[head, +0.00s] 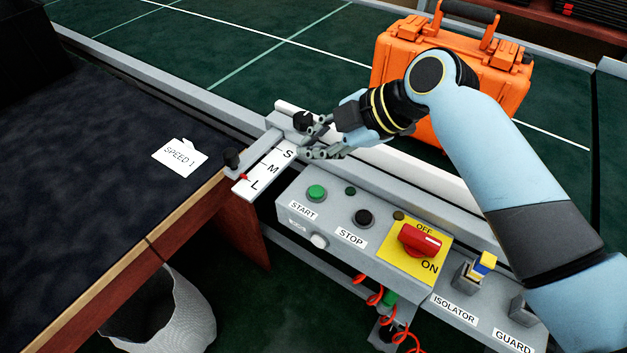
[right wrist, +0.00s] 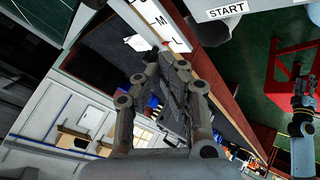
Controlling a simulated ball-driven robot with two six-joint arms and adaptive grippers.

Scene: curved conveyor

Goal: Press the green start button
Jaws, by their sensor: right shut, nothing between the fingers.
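The green start button (head: 316,193) sits on the grey control box (head: 290,214), above its START label (head: 303,210). My right gripper (head: 312,143) is shut and empty. In the head view it appears above and behind the button, near the S end of the S-M-L plate (head: 262,174). Its closed fingers fill the middle of the right wrist view (right wrist: 170,85). That view shows the START label (right wrist: 226,10) at the top, but not the button. My left gripper (right wrist: 303,97) shows small at the right edge of that view; its jaws are unclear.
Right of the button are a black stop button (head: 364,217), a red isolator switch (head: 420,240) on yellow, and a blue-yellow block (head: 484,264). An orange case (head: 480,75) stands behind my right arm. A SPEED 1 card (head: 180,157) lies on the dark surface at left.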

